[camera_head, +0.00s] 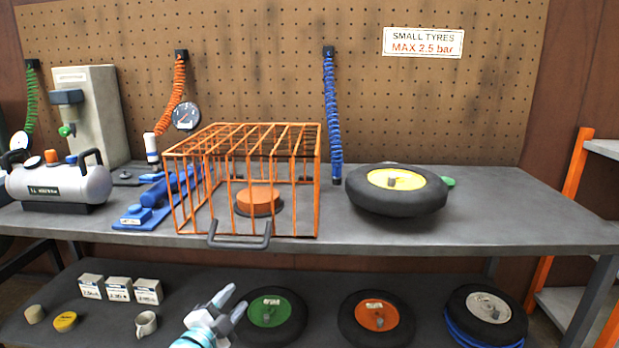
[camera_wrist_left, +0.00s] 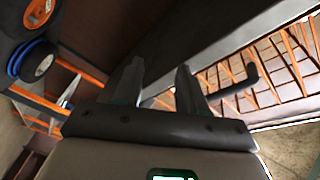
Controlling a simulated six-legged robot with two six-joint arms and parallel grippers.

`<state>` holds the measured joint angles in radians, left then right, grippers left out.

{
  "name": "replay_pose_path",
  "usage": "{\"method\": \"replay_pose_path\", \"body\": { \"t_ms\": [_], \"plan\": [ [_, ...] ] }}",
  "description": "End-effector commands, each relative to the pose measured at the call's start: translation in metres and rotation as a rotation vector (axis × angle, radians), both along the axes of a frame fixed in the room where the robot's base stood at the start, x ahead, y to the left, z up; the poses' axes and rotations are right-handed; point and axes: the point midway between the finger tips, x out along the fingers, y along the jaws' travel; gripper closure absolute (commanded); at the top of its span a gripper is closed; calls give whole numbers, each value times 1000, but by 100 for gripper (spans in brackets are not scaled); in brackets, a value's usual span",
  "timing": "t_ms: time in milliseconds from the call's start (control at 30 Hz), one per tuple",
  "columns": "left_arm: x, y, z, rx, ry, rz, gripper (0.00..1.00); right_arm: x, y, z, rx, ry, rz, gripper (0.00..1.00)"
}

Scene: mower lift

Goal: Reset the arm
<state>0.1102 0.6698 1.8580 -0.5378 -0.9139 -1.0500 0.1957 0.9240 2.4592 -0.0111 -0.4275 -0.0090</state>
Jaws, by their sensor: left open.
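My left gripper (camera_head: 229,304) is low in the head view, in front of the bench and over the lower shelf. Its two fingers are apart, and nothing shows between them. In the left wrist view the two fingers (camera_wrist_left: 158,85) also stand apart and empty, with the dark underside of the bench behind them. The gripper is below the orange wire cage (camera_head: 245,150) and its grey handle (camera_head: 240,240), and apart from both. My right gripper is in neither view.
On the bench (camera_head: 500,225) are a wheel with a yellow hub (camera_head: 397,189), a silver tank (camera_head: 60,184) and a blue tool (camera_head: 160,198). The lower shelf holds wheels with green (camera_head: 270,312) and orange (camera_head: 376,315) hubs, small boxes (camera_head: 119,289) and a mug (camera_head: 146,323).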

Motion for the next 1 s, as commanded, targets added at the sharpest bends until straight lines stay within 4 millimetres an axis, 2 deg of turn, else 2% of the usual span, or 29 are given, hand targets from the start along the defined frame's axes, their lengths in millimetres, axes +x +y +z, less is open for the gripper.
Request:
{"method": "replay_pose_path", "body": {
  "t_ms": [33, 167, 267, 300, 367, 400, 500, 600, 700, 767, 1000],
  "plan": [
    [-14, -5, 2, -93, 156, 13, 59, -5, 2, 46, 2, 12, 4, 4],
    [-69, -17, -49, -353, 573, 105, 59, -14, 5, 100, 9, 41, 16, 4],
    [-130, -27, -75, -538, 887, 225, 59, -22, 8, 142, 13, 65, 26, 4],
    [-159, -32, -82, -607, 1010, 285, 59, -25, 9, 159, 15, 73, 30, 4],
    [-204, -38, -87, -701, 1185, 387, 59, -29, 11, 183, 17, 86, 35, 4],
    [-233, -42, -87, -757, 1291, 462, 59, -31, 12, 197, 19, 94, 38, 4],
    [-300, -50, -83, -861, 1510, 644, 59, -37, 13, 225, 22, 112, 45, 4],
    [-345, -54, -76, -922, 1643, 785, 59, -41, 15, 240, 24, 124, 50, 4],
    [-370, -57, -73, -950, 1712, 869, 59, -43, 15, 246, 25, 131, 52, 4],
    [-377, -58, -72, -957, 1732, 893, 59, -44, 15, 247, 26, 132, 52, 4],
    [-378, -58, -72, -958, 1733, 895, 59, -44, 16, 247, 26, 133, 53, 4]
  ]
}}
